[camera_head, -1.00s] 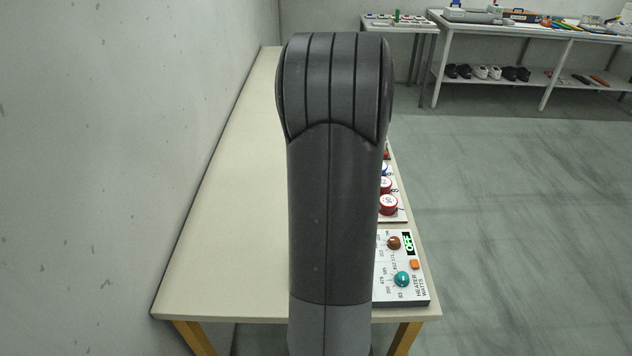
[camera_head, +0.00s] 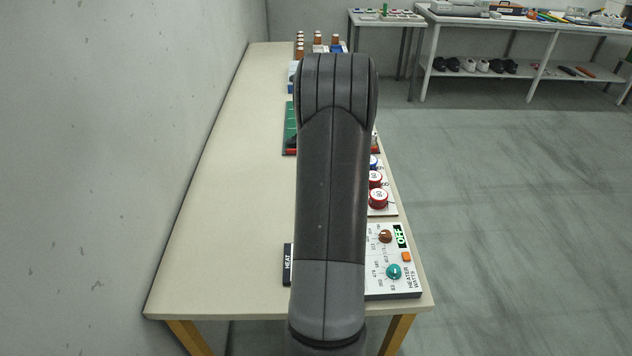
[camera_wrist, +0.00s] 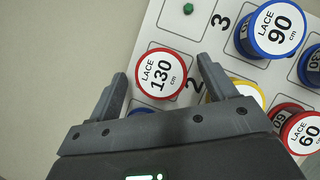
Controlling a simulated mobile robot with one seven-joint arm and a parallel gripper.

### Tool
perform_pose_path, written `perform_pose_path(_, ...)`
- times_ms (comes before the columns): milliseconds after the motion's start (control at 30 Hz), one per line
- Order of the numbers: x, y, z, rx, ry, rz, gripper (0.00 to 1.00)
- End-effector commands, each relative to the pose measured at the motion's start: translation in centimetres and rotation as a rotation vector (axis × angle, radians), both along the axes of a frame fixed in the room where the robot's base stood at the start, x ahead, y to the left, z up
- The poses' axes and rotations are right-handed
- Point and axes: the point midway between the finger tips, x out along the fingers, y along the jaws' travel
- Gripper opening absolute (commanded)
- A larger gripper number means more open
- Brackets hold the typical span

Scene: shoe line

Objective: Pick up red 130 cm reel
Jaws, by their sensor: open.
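The red 130 cm reel (camera_wrist: 160,74) stands on a white board (camera_wrist: 207,40) in the wrist view, its white top label reading "LACE 130 cm". My gripper (camera_wrist: 161,72) is open and empty. In the wrist view its two fingers show to the left and right of the red reel's lower part, and I cannot tell how high they are above it. In the head view my arm covers the gripper and much of the board. Two red reels (camera_head: 377,198) show there to the right of my arm, but I cannot tell their lengths.
In the wrist view a blue 90 cm reel (camera_wrist: 277,28) stands to the right, a red 60 cm reel (camera_wrist: 302,131) at lower right, and a yellow reel (camera_wrist: 236,90) partly behind the right finger. A heater box (camera_head: 395,277) stands nearer on the table (camera_head: 225,190). The table's left side is clear.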

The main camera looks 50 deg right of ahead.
Motion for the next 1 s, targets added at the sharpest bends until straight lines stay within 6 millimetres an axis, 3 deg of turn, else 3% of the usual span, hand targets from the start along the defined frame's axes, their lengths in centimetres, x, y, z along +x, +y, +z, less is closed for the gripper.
perform_pose_path(133, 0.62, -0.17, -1.21, 0.0, 0.001, 0.0, 0.77)
perform_pose_path(400, 0.75, -0.19, -1.32, -0.001, 0.0, 0.0, 0.76)
perform_pose_path(1000, 0.73, -0.18, -1.3, -0.001, 0.0, 0.0, 0.29)
